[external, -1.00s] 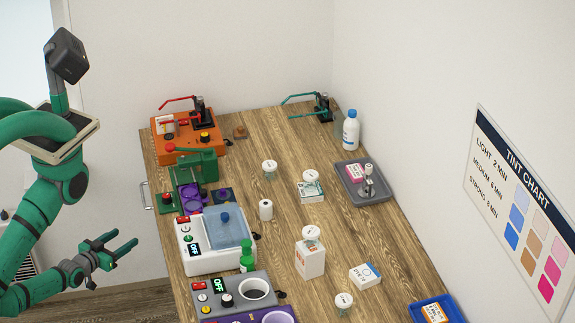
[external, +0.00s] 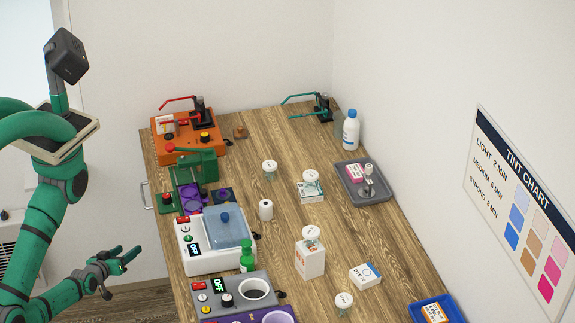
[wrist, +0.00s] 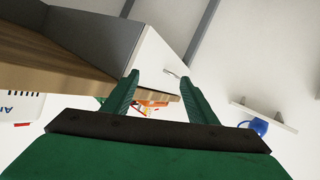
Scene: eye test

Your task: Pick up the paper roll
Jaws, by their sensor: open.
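The paper roll (external: 266,209) is a small white upright cylinder with a dark hole in its top. It stands on the wooden table (external: 345,230) in the external view, just right of the white machine with the blue lid. My gripper (external: 131,256) is off the table's left side, well to the left of the roll. Its green fingers are apart with nothing between them. In the wrist view my gripper (wrist: 158,100) also shows open and empty, and I cannot make out the roll there.
The white machine (external: 184,255) with its blue lid stands between my gripper and the roll. A green bottle (external: 247,257) and a white box (external: 310,261) stand nearer the front. A lidded jar (external: 269,170) stands behind the roll. Bare wood lies right of the roll.

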